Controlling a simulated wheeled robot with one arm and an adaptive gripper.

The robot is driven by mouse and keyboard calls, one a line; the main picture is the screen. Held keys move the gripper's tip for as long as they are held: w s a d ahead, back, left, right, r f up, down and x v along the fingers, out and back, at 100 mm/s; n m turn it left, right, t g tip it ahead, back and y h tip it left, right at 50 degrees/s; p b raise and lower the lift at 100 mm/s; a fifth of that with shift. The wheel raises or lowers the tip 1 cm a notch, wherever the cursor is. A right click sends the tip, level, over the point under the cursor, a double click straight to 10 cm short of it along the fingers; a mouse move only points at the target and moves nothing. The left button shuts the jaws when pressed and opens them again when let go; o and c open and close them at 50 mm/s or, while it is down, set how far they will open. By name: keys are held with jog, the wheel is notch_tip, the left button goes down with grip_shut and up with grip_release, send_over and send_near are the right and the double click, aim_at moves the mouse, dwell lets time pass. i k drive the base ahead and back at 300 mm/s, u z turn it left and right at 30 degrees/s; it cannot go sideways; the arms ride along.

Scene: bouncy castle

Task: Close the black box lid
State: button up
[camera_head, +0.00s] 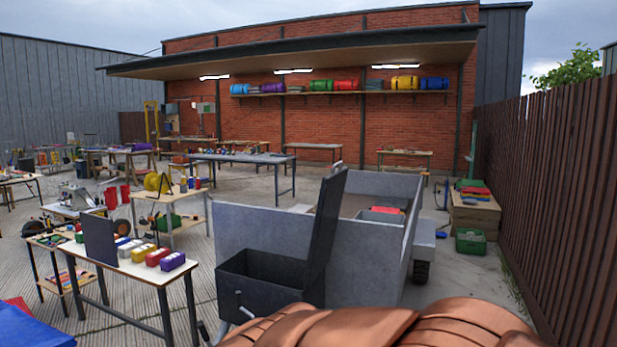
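The black box (258,292) stands in the lower middle of the head view, in front of the grey trailer. Its lid (327,232) is open and stands nearly upright, leaning slightly, along the box's right side. I can see into part of the dark inside of the box. A small light handle or latch shows at its front. My gripper is not in view, so its state and its place relative to the lid do not show.
Brown ribbed, rounded shapes (400,325) fill the bottom right foreground. A grey trailer (285,237) stands right behind the box. A white-topped table (150,268) with coloured blocks is at its left. A wooden fence (555,180) runs along the right.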

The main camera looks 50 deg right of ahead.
aim_at(333, 185)
jog(key=z, duration=1.6)
jog(key=k, duration=0.65)
jog(key=u, duration=0.9)
jog(key=i, duration=1.85)
jog(key=z, duration=0.75)
